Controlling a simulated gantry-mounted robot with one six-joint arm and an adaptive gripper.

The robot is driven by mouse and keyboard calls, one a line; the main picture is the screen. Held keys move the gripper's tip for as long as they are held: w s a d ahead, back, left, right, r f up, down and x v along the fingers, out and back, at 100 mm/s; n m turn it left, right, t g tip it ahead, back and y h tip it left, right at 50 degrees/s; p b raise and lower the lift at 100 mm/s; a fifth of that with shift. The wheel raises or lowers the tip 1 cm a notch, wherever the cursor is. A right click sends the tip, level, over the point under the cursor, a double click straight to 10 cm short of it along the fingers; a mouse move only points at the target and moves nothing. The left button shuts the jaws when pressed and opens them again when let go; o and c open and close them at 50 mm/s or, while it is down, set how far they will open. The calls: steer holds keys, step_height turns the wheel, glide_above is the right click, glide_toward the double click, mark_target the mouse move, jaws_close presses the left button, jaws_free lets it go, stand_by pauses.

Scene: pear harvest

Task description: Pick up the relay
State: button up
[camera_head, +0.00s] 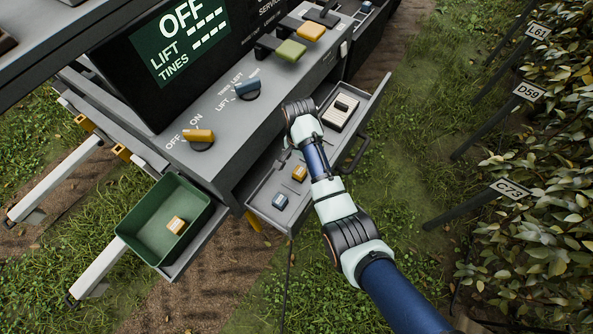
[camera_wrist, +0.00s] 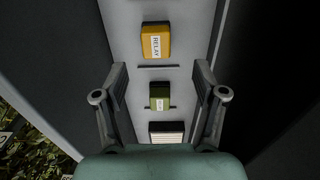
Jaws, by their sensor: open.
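The relay (camera_wrist: 155,42) is a yellow-orange block with a white label reading RELAY, in the upper middle of the wrist view. In the head view an orange block (camera_head: 299,173) that matches it lies in the open grey drawer, beside my forearm. My gripper (camera_wrist: 159,95) is open and empty, with its fingers left and right of a green block (camera_wrist: 160,97) in the picture. The relay lies beyond the fingertips. In the head view my wrist covers the fingers and the green block.
A green bin (camera_head: 145,247) with one small orange-and-white block (camera_head: 176,225) stands at left. The console (camera_head: 225,130) with switches overhangs the drawer's inner side.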

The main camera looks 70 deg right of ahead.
mark_target(300, 171)
steer(key=f+b, duration=0.1)
steer(key=f, duration=0.1)
steer(key=f+b, duration=0.1)
steer(key=f, duration=0.2)
steer(key=f+b, duration=0.1)
steer(key=f, duration=0.2)
steer(key=shift+s, duration=0.35)
steer(key=shift+w+r, duration=0.1)
steer(key=c, duration=1.2)
steer(key=shift+c, duration=0.3)
steer(key=shift+r, duration=0.1)
